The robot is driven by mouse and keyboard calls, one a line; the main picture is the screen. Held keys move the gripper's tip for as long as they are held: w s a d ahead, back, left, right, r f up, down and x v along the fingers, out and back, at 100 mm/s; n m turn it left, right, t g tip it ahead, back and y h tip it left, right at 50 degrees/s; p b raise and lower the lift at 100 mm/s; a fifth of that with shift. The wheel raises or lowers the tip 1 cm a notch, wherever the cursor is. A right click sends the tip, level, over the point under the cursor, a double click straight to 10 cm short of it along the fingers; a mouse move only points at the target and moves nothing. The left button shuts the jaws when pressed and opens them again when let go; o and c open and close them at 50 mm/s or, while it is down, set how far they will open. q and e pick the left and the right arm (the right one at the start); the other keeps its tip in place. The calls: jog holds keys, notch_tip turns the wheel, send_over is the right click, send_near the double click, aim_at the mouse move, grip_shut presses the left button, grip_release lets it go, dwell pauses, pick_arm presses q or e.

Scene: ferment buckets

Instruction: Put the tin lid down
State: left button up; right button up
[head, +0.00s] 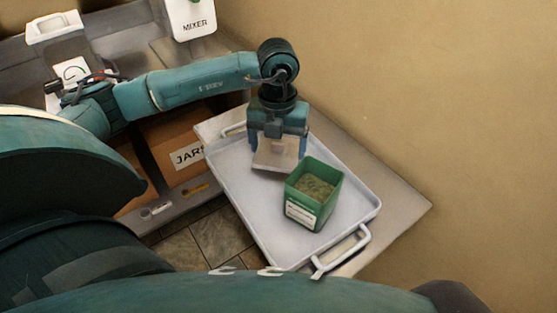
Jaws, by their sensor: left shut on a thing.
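My left gripper (277,146) is above the upper part of a white tray, pointing down. It is shut on the tin lid (276,158), a flat, square, pale grey-brown piece between its fingers. Whether the lid touches the tray cannot be told. A green square tin (300,198) with a white label stands open on the tray, just right of and below the lid. Greenish-brown contents show inside it. My right gripper is not in view.
The white tray (252,218) has raised rims and a handle (342,251) at its near end. Bare tray lies left of the tin. A cardboard box marked JARS (172,150) is left of the tray. A white MIXER container (190,18) stands behind. A tan wall is on the right.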

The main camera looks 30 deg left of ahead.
aim_at(278, 174)
pick_arm(q)
jog(key=shift+f, duration=0.9)
notch_tip(278, 174, down, 4)
jog(key=shift+r, duration=0.1)
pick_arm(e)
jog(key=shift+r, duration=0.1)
pick_arm(q)
jog(key=shift+f, duration=0.5)
jog(key=o, duration=0.5)
jog(key=shift+b, duration=0.3)
jog(key=o, duration=0.4)
jog(key=shift+c, duration=0.2)
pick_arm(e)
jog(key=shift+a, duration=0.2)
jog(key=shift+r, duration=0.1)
